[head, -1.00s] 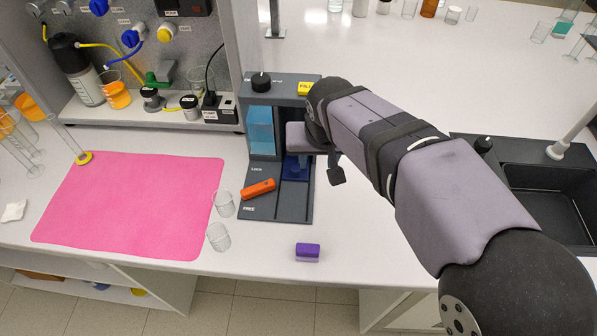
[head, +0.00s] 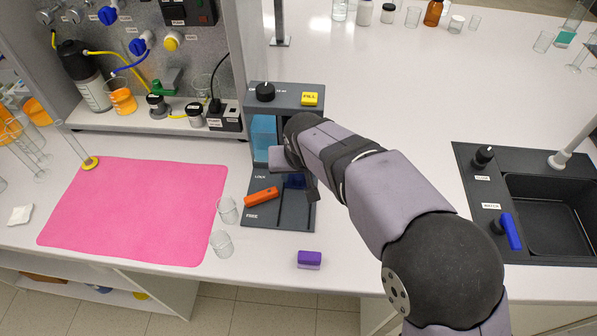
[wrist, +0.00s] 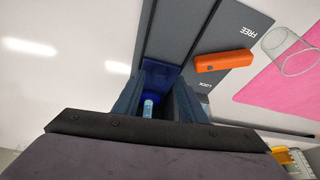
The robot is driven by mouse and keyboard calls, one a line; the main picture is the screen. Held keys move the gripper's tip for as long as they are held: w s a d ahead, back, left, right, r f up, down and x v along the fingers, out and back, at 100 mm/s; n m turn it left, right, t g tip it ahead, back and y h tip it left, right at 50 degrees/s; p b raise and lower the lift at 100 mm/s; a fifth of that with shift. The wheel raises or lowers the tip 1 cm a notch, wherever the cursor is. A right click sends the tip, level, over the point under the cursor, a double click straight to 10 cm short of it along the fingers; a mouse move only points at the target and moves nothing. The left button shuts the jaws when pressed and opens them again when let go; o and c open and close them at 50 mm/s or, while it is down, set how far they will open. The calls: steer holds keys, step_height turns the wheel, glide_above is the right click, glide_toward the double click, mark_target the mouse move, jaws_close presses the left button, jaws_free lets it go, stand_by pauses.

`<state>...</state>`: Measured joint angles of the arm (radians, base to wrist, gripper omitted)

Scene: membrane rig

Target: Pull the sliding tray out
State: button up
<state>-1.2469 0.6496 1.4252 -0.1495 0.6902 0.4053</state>
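The dark grey rig (head: 265,213) stands mid-table in the head view. Its base is marked LOCK and FREE. A dark blue part (head: 295,181), which looks like the sliding tray, lies in the channel at its front; it also shows in the wrist view (wrist: 160,72). An orange lever (head: 261,197) lies between the LOCK and FREE marks, tilted, and shows in the wrist view (wrist: 224,61). My gripper (wrist: 164,88) is at the blue part, its fingers apart with blue showing between them. Contact is not clear. My arm hides part of the rig in the head view.
Two clear beakers (head: 221,243) stand left of the rig, beside a pink mat (head: 135,210). A black sink (head: 550,212) is at the right.

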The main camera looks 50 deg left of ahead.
steer(key=shift+w+a+f, duration=0.1)
steer(key=shift+a+f, duration=0.05)
steer(key=shift+f, duration=0.25)
jaws_close()
steer(key=shift+s+d+b, duration=2.5)
steer(key=shift+s+d, duration=1.5)
jaws_free()
steer(key=b+v, duration=0.1)
steer(key=v, duration=0.6)
steer(key=shift+r, duration=0.2)
steer(key=shift+d, duration=0.15)
